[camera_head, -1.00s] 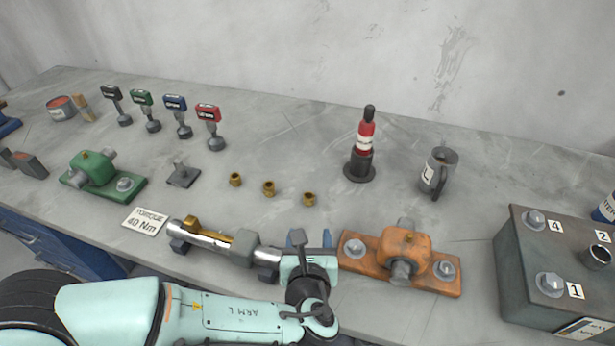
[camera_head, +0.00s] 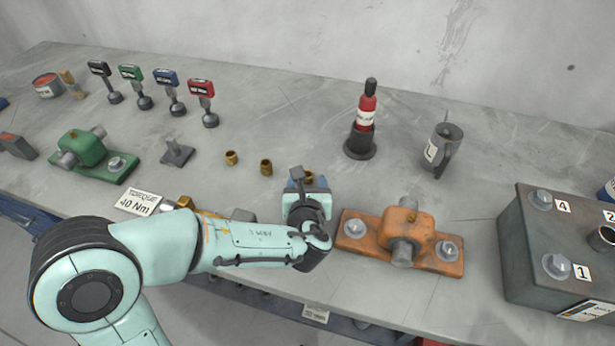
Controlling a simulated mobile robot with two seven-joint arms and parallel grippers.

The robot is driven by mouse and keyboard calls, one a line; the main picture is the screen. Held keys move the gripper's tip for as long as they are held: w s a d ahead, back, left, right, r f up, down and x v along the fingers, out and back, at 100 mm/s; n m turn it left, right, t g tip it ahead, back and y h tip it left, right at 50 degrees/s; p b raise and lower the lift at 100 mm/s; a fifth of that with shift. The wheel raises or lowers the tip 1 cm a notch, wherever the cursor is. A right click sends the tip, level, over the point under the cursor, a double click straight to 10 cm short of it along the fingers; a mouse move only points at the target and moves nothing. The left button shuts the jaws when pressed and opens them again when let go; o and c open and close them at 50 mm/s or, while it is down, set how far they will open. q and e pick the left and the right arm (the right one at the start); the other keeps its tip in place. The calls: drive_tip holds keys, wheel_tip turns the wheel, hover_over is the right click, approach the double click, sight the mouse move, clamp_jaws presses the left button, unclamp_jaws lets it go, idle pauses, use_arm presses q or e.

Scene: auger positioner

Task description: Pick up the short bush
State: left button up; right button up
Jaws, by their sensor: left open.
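Three small brass bushes stand in a row on the grey bench: a left one (camera_head: 231,157), a middle one (camera_head: 265,167) and a right one (camera_head: 308,176). Their heights look alike from here, so I cannot tell for sure which is the short one. My left gripper (camera_head: 304,185) is open, pointing away from me at the right bush. It hides the lower part of that bush, and I cannot tell whether the fingers are around it. The left and middle bushes stand clear of the gripper. My right gripper is out of view.
An orange bearing block (camera_head: 405,231) sits just right of my left arm. A torque sign (camera_head: 138,202) and a green block (camera_head: 88,155) are to the left. A dark box (camera_head: 545,240) is at right.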

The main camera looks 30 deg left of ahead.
sight(307, 175)
use_arm(q)
drive_tip(key=x, duration=0.3)
drive_tip(key=shift+w+a+f, duration=0.1)
drive_tip(key=shift+w+f, duration=0.1)
drive_tip(key=shift+w, duration=0.05)
drive_tip(key=shift+c, duration=0.3)
clamp_jaws()
